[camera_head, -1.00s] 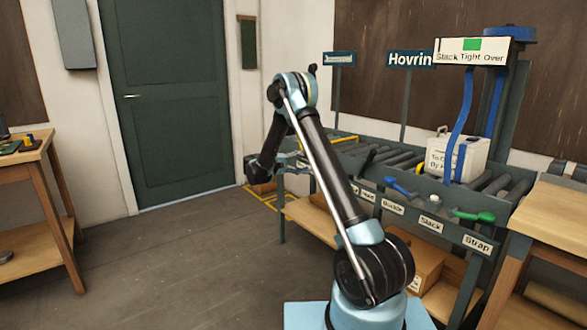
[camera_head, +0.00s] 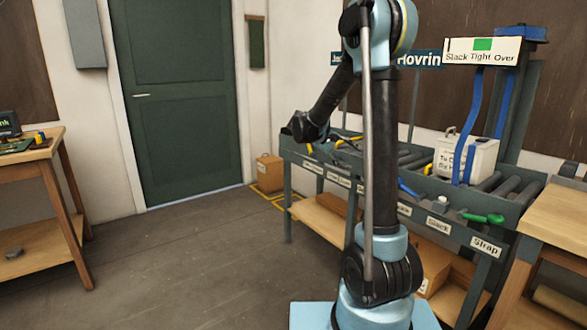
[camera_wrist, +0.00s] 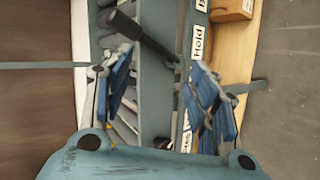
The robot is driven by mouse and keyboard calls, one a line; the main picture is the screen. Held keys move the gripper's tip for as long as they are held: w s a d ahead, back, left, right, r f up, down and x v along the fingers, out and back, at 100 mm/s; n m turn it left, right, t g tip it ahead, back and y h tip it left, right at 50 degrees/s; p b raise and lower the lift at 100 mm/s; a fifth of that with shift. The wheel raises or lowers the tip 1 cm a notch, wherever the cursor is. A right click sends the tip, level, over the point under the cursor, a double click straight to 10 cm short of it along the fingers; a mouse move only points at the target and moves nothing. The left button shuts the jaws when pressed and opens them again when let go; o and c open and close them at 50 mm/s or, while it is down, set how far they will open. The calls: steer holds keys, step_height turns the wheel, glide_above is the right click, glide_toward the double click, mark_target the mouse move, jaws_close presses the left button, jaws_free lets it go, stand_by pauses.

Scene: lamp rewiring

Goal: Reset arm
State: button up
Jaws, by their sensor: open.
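My arm stands nearly upright in the head view, with its forearm angled down to the left. My gripper (camera_head: 338,142) is above the left end of the roller bench (camera_head: 460,228), small and partly hard to make out. In the wrist view my gripper (camera_wrist: 160,62) has its two blue-padded fingers spread apart with nothing between them. A black lever handle (camera_wrist: 145,35) lies beyond the fingertips, apart from them as far as I can tell. A label reading "Hold" (camera_wrist: 200,40) is on the bench edge beside the right finger.
A white box (camera_head: 480,158) with blue straps sits on the rollers. A green lever (camera_head: 485,218) is at the bench's right. Wooden tables stand at left (camera_head: 30,150) and right (camera_head: 560,212). A cardboard box (camera_head: 270,173) is by the door. The floor at left is clear.

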steer(key=s+d+f+m+y, duration=0.1)
steer(key=s+f+y, duration=0.25)
steer(key=s, duration=1.15)
steer(key=s+f+m+y, duration=0.1)
steer(key=s+f+y, duration=0.3)
steer(key=s, duration=1.1)
steer(key=s+a+f+m+y, duration=0.1)
steer(key=s+a+f+y, duration=0.2)
steer(key=s, duration=0.5)
step_height(320, 180, down, 3)
steer(key=shift+s+a+r+y, duration=0.2)
steer(key=shift+a+y, duration=0.15)
steer(key=shift+a, duration=0.25)
steer(key=shift+w+f, duration=0.25)
steer(key=shift+w, duration=0.2)
